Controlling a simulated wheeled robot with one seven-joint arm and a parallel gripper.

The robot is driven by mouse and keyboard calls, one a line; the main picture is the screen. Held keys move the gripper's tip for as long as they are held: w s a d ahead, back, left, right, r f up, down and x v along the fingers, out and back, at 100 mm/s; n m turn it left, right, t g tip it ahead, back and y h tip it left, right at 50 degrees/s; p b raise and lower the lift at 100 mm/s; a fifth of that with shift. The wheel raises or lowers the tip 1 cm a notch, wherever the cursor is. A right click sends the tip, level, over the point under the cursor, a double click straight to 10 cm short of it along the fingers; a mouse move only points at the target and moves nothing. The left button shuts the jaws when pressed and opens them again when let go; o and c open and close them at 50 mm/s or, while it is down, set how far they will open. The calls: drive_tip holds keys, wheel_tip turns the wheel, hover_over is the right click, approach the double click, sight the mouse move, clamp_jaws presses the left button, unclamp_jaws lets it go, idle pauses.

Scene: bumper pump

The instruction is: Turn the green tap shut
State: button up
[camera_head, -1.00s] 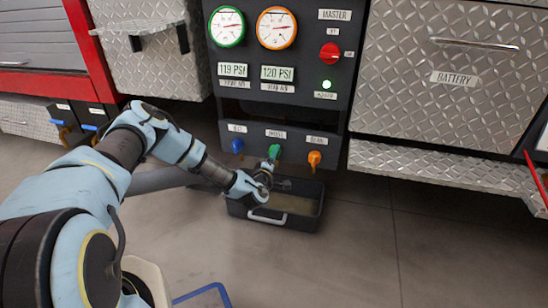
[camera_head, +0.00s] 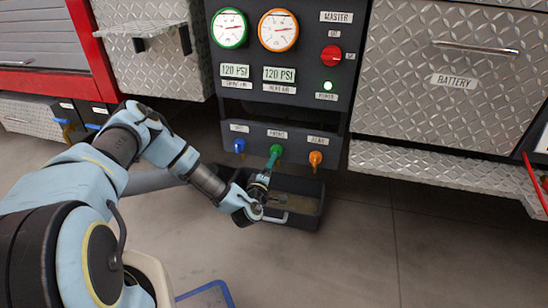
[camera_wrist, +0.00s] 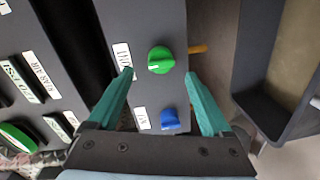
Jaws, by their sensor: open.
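The green tap (camera_head: 276,151) is the middle one of three on the dark lower panel. In the wrist view the green tap (camera_wrist: 161,60) is a round knob with a pale mark. My gripper (camera_head: 271,165) points up at it from below and in front. In the wrist view the teal fingers of my gripper (camera_wrist: 159,74) are spread apart, with the knob between and slightly beyond their tips. I cannot tell whether a finger touches it.
A blue tap (camera_head: 239,145) is left of the green one and an orange tap (camera_head: 316,160) right. A dark tray (camera_head: 310,212) with a pale handle stands on the floor below. Both displays above, the left (camera_head: 235,71) and right (camera_head: 279,74), read 120 PSI. Open floor lies at right.

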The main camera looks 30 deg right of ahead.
drive_tip(key=v, duration=0.3)
drive_tip(key=shift+s+a, duration=0.25)
drive_tip(key=w+a+r+m+g+y, duration=0.2)
drive_tip(key=a+r+m+g+y, duration=0.25)
drive_tip(key=a, duration=0.55)
drive_tip(key=w+a+r+m+g+y, duration=0.25)
drive_tip(key=a+r+m, duration=0.25)
drive_tip(key=a+r, duration=0.35)
drive_tip(key=s+a+r+n+g+y, duration=0.1)
drive_tip(key=s+a+r+g+y, duration=0.1)
drive_tip(key=s+a+r, duration=0.6)
drive_tip(key=s+a+r+n+g+y, duration=0.1)
drive_tip(key=s+a+r+g+y, duration=0.15)
drive_tip(key=s+a+r, duration=0.65)
wheel_tip(320, 180, up, 30)
drive_tip(key=w+a+p, duration=0.1)
drive_tip(key=a+p, duration=0.1)
drive_tip(key=p, duration=3.1)
drive_tip(key=shift+w, duration=0.3)
